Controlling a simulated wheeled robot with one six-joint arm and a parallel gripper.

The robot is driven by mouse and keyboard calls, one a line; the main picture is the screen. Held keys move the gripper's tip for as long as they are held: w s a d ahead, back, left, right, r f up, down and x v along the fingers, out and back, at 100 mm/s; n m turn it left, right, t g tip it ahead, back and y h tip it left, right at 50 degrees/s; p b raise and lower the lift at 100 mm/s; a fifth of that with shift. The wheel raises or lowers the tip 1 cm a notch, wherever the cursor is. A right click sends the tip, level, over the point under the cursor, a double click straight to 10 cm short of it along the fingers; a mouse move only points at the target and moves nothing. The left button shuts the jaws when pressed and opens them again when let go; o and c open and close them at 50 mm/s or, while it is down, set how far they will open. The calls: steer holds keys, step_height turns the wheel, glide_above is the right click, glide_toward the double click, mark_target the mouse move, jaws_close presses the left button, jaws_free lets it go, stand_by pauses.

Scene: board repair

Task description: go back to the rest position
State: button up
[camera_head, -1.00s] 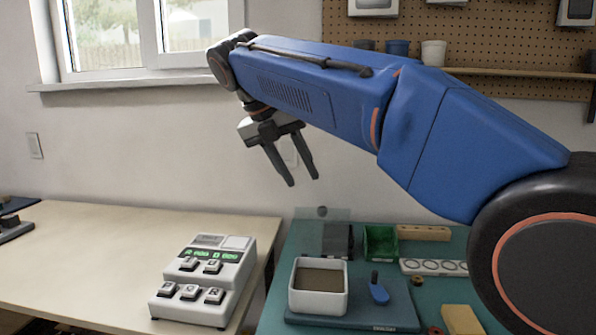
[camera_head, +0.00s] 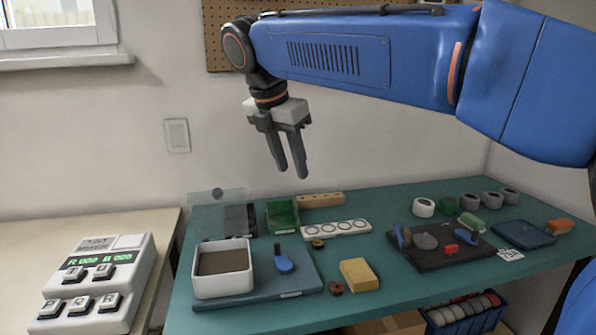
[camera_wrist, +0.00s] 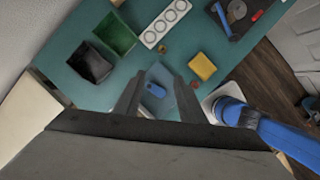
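My gripper (camera_head: 292,174) hangs from my blue arm with its fingers pointing down, high above the back of the green-topped bench (camera_head: 380,285). Its two fingers are apart with nothing held between them. In the wrist view the gripper (camera_wrist: 158,98) is also open and empty.
A white box (camera_head: 222,285) stands on a blue board at the bench's left. A green bin (camera_head: 283,216), a yellow block (camera_head: 358,274) and a dark mat with tools (camera_head: 450,262) lie around. A button device (camera_head: 130,285) stands on the left table. The air around my gripper is clear.

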steer(key=s+d+f+m+y, duration=0.1)
steer(key=s+d+f+m, duration=0.25)
steer(key=d, duration=0.35)
steer(key=s+d+f+m, duration=0.3)
steer(key=d+m, duration=0.2)
steer(key=d, duration=0.2)
steer(key=s+d+f+m+y, duration=0.1)
steer(key=s+d+f+m, duration=0.3)
steer(key=d, duration=0.3)
steer(key=s+d+f+m, duration=0.5)
steer(key=s+f+m, duration=0.1)
steer(key=f+m, duration=0.1)
steer(key=s+d+f+m+t, duration=0.1)
steer(key=s+d+f+m, duration=0.4)
steer(key=s+f+m, duration=0.2)
step_height(320, 180, down, 3)
steer(key=shift+s+r+m+y, duration=0.15)
steer(key=shift+m+y, duration=0.15)
steer(key=shift+m, duration=0.35)
